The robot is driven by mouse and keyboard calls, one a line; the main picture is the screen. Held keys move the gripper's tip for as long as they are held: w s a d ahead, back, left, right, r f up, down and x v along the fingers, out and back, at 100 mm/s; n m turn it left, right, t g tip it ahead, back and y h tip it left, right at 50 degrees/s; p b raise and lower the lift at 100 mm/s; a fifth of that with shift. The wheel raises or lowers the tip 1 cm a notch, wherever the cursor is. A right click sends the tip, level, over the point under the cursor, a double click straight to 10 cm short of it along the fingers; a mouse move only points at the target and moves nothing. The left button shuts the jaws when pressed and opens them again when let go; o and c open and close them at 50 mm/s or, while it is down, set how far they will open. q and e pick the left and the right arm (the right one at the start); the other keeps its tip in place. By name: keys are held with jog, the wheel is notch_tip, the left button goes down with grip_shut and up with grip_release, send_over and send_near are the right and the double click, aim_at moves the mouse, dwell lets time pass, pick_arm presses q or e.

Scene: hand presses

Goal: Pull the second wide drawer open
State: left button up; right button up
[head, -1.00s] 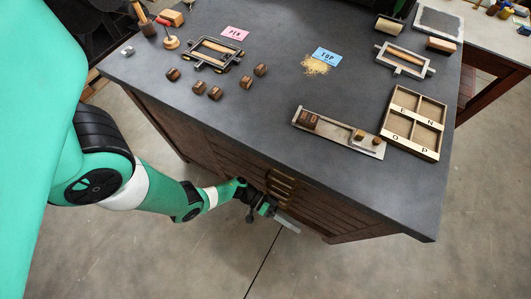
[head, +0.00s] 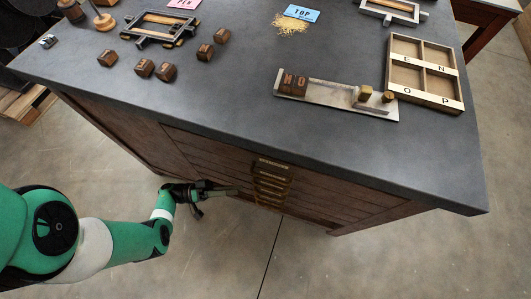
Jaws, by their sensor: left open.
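The dark wooden cabinet under the grey worktop has a stack of wide drawers (head: 335,192) in its front. A column of brass handles (head: 272,164) runs down their middle, and the second wide drawer's handle (head: 272,179) is just below the top one. The drawer fronts look flush and closed. My left gripper (head: 220,202) is open and empty, low in front of the cabinet and left of the handles. Its fingers point right and appear apart from the handles. My right gripper is out of view.
The worktop (head: 240,110) overhangs the drawers. On it are a metal composing stick (head: 340,100) with type blocks, a divided wooden tray (head: 425,75) and several loose wooden blocks. The concrete floor (head: 230,255) in front of the cabinet is clear.

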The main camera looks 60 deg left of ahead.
aim_at(266, 187)
pick_arm(q)
jog(key=x, duration=1.1)
jog(key=shift+d+r+b, duration=0.1)
jog(key=shift+b, duration=0.2)
grip_shut()
dwell(0.9)
